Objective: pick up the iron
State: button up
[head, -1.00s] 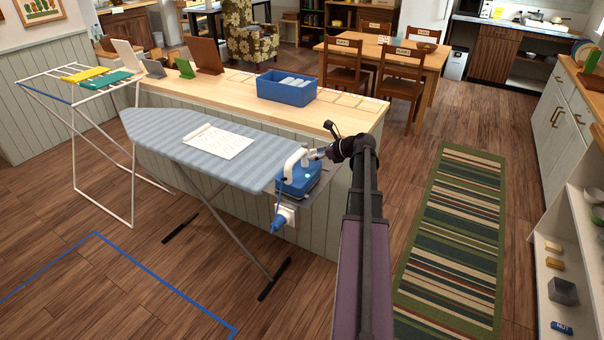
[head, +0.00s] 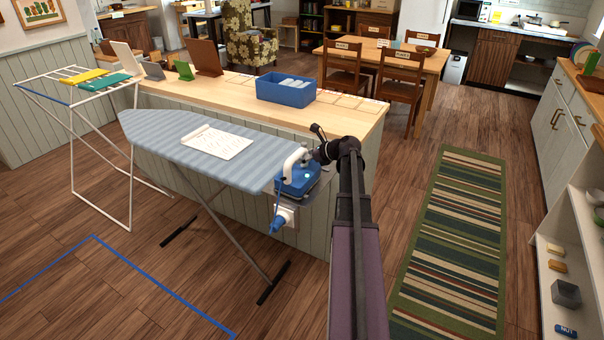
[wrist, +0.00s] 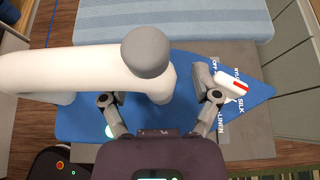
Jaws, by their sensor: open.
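The blue iron (head: 297,181) with a white handle (head: 298,156) rests on the grey plate at the right end of the ironing board (head: 195,148). In the wrist view the iron's blue body (wrist: 180,122) lies below, with its white handle (wrist: 85,70) across the left and a dial with fabric words on the right. My gripper (wrist: 160,95) is open, its two grey fingers spread above the blue body. The handle's rounded end lies between and beyond the fingertips. I cannot tell whether either finger touches it. In the head view my gripper (head: 308,158) is small and partly hidden.
The wooden counter (head: 345,118) runs behind the board and carries a blue bin (head: 287,90). A paper (head: 217,142) lies on the board. A drying rack (head: 75,95) stands left. A striped rug (head: 455,235) covers open floor to the right.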

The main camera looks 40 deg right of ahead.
aim_at(304, 147)
dwell(0.3)
grip_shut()
jog(key=shift+r+p, duration=0.3)
jog(key=shift+r+p, duration=1.6)
jog(key=s+d, duration=0.3)
jog(key=s, duration=0.4)
jog(key=s+d+r+p, duration=0.1)
jog(key=s+d, duration=0.2)
jog(key=s, duration=0.4)
jog(key=shift+s+d+r, duration=0.15)
jog(key=shift+s+d, duration=0.05)
jog(key=shift+d, duration=0.2)
